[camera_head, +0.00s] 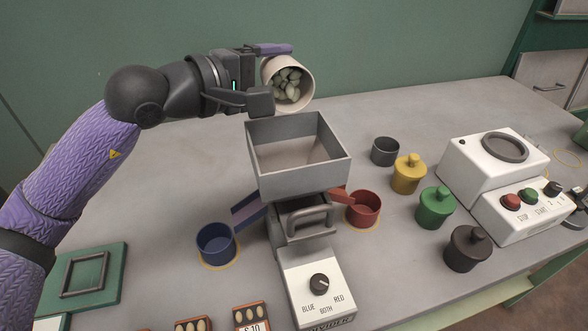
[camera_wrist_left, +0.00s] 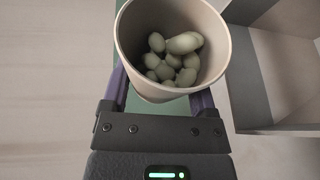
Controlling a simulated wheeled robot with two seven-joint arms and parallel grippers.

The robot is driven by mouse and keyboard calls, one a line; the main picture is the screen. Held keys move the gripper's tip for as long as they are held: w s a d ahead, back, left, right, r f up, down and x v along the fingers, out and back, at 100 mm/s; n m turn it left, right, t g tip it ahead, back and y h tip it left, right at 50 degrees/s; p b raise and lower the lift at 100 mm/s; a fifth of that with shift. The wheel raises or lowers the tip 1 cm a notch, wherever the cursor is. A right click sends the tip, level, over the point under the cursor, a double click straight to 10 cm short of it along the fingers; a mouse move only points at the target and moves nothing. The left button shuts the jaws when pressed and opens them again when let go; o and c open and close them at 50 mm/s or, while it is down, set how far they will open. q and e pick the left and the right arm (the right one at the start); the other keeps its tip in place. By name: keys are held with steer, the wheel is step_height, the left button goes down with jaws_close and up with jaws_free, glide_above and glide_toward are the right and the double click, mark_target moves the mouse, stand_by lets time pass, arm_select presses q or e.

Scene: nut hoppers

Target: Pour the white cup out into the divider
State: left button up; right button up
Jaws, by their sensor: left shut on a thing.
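My left gripper (camera_head: 268,76) is shut on the white cup (camera_head: 304,101) and holds it in the air at the back left of the divider's hopper. The cup is tilted, with its mouth toward the head camera, and pale green nuts (camera_head: 286,84) lie inside it. The cup also fills the top of the left wrist view (camera_wrist_left: 133,62), with the nuts (camera_wrist_left: 172,62) in it. The divider (camera_head: 300,194) is a grey open hopper on a white base with a knob (camera_head: 319,283). The hopper looks empty inside. My right gripper is not in view.
A blue cup (camera_head: 216,246) and a red cup (camera_head: 364,211) stand under the divider's side chutes. A dark grey cup (camera_head: 385,151), yellow, green and black lidded weights, and a white machine (camera_head: 492,165) stand at the right. The table's back left is clear.

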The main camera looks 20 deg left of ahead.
arm_select(q)
steer(key=shift+f, duration=0.1)
steer(key=shift+m+b, duration=0.3)
steer(key=shift+b, duration=0.15)
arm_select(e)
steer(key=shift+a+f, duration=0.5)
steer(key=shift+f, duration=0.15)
arm_select(q)
steer(key=shift+s+d+t, duration=0.1)
steer(key=shift+t, duration=0.2)
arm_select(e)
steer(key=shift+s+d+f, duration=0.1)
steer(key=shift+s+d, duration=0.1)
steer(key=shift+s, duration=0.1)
arm_select(q)
steer(key=shift+m+b, duration=0.4)
steer(key=shift+b, duration=0.1)
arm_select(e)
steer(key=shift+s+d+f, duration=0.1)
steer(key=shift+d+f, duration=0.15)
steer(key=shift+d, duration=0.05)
arm_select(q)
steer(key=shift+s+r, duration=0.1)
steer(key=shift+r, duration=0.1)
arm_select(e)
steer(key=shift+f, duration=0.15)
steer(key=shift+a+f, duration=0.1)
